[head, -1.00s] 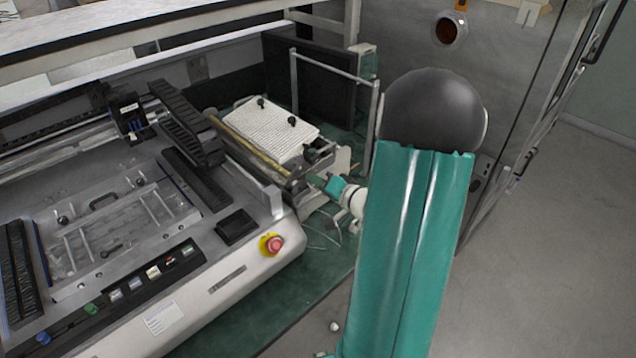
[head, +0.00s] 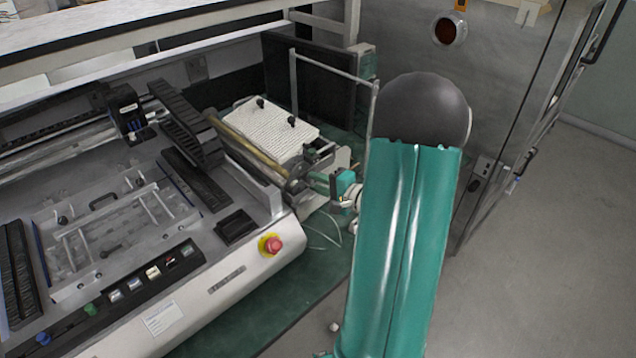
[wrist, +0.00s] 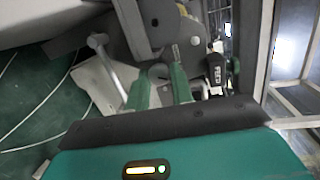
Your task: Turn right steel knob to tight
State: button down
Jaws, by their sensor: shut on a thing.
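My gripper (head: 322,178) reaches from my arm to the right side of the machine's paper roller unit, at its right end. In the wrist view its two green fingers (wrist: 160,86) are shut on a small grey piece between them, which I take to be the right steel knob (wrist: 159,72). The fingers and low resolution hide most of the knob, so its turn angle cannot be told. A steel lever with a round end (wrist: 98,42) stands left of the fingers. A short steel pin (wrist: 176,52) shows just beyond the right finger.
The white machine (head: 215,290) with a red stop button (head: 271,245) fills the left. A white ribbed pad (head: 268,128) lies behind the roller. A metal frame (head: 335,72) stands close behind my gripper. Thin white cables (wrist: 55,105) lie below. The floor at right is clear.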

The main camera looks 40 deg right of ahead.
jog(key=m+y, duration=0.1)
jog(key=m, duration=0.3)
jog(key=shift+f+t, duration=0.1)
jog(key=shift+t, duration=0.2)
dwell(0.3)
jog(key=c, duration=1.2)
grip_release()
jog(key=v, duration=1.4)
jog(key=shift+w, duration=0.1)
